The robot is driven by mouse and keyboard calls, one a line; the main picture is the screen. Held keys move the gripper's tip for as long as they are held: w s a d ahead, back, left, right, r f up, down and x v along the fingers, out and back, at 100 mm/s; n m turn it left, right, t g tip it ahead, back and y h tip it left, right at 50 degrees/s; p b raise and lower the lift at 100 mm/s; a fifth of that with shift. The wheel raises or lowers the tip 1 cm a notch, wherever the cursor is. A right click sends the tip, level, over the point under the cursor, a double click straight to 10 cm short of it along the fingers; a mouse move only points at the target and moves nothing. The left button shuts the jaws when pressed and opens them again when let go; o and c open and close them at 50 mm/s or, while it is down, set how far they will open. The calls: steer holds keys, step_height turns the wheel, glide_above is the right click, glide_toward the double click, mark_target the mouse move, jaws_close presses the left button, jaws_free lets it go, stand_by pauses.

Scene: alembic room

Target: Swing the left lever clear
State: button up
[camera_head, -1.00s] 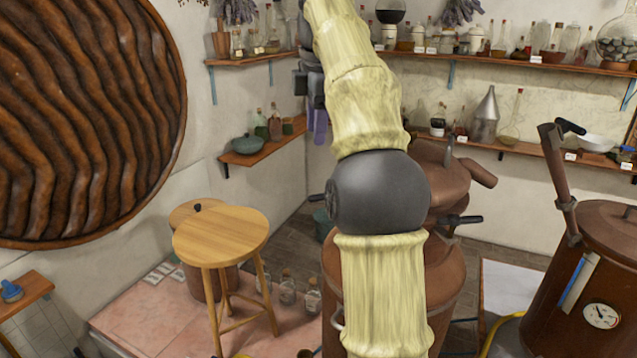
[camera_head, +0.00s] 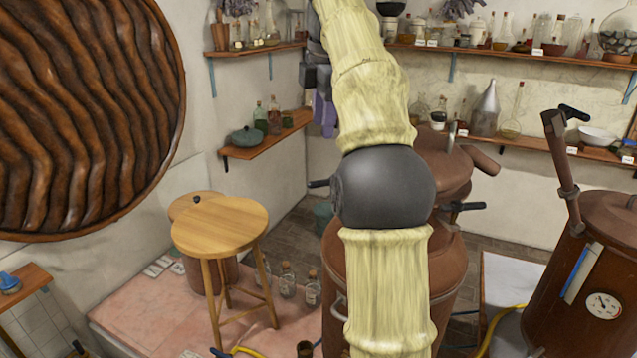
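A copper still (camera_head: 446,290) stands in the middle, largely hidden behind my arm. A short black lever handle (camera_head: 318,184) sticks out to the left of my dark elbow joint, level with the still's top; its mount is hidden. A second black handle (camera_head: 466,206) sticks out on the still's right side. My gripper (camera_head: 323,113) seems to be the dark and purple parts beyond my forearm, in front of the wall shelves, above the left handle and apart from it in the picture. Its fingertips are not clear, and I see nothing held.
A wooden stool (camera_head: 221,228) stands left of the still on a pink platform (camera_head: 140,310) with several bottles. Another copper vessel (camera_head: 600,260) with a gauge and upright lever stands at right. Shelves (camera_head: 265,142) of glassware line the walls.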

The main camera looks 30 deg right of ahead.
mark_target(319, 183)
steer(key=f+b, duration=0.1)
steer(key=f, duration=0.3)
steer(key=w+f+b, duration=0.1)
steer(key=f, duration=0.3)
steer(key=w+f, duration=0.1)
steer(key=f, duration=0.4)
steer(key=shift+w+d+b, duration=0.15)
steer(key=shift+w+b, duration=0.05)
steer(key=shift+b, duration=0.2)
jaws_close()
